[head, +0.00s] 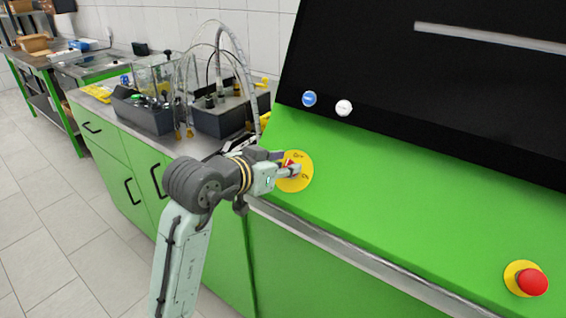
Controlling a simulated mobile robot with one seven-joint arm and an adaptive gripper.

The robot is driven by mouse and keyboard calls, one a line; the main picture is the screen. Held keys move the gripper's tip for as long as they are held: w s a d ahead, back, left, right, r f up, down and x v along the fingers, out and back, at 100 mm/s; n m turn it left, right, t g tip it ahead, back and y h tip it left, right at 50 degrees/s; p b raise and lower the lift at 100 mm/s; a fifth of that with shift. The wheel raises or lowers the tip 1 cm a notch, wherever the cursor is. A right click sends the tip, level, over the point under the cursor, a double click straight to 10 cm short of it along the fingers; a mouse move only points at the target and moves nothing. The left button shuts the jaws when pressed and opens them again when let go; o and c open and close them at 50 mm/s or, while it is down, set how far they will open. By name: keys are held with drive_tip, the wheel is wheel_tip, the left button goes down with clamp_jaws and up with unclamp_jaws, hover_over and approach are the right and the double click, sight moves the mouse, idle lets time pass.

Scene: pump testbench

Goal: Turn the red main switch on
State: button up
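The red main switch (290,162) sits on a round yellow plate (297,183) at the left end of the sloped green panel. My gripper (292,163) is at the switch, with its fingers in front of the plate. The fingers hide most of the red handle, and only a little red shows near the fingertips. The handle's exact angle is hard to tell. I cannot tell whether the fingers touch or grasp it.
A red emergency button (532,282) on a yellow base is at the panel's right. A blue button (309,98) and a white button (343,108) sit above the switch. Left of the panel, a green cabinet (118,165) carries dark bins, hoses and pump parts.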

drive_tip(key=shift+c, duration=0.6)
clamp_jaws()
